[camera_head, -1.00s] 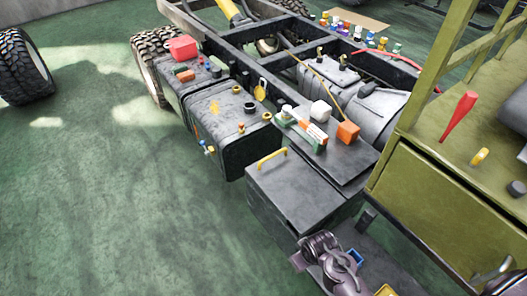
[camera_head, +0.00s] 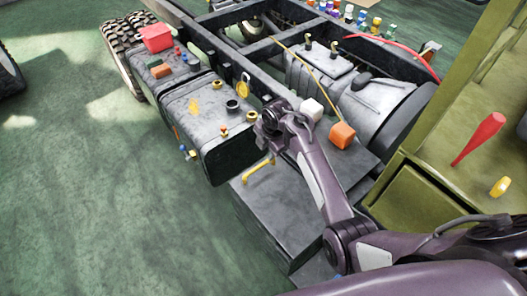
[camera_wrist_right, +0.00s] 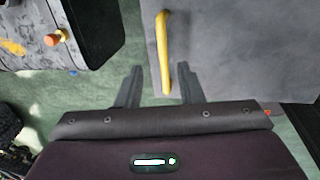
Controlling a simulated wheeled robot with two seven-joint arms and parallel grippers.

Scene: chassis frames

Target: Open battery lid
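The battery box has a flat dark grey lid (camera_head: 290,205) with a yellow bar handle (camera_head: 258,172) near its left edge; the lid lies closed. My right gripper (camera_head: 266,134) is above the handle, its fingertips hard to make out in the head view. In the right wrist view, its two dark fingers (camera_wrist_right: 161,78) are spread apart and empty. The yellow handle (camera_wrist_right: 163,50) appears between them, lengthwise, with the grey lid (camera_wrist_right: 235,50) to the right. I cannot tell whether the fingers are level with the handle. My left gripper is not in view.
A grey tank (camera_head: 205,118) with caps stands beside the box. An orange block (camera_head: 342,135) and a white block (camera_head: 312,109) sit behind my right forearm.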

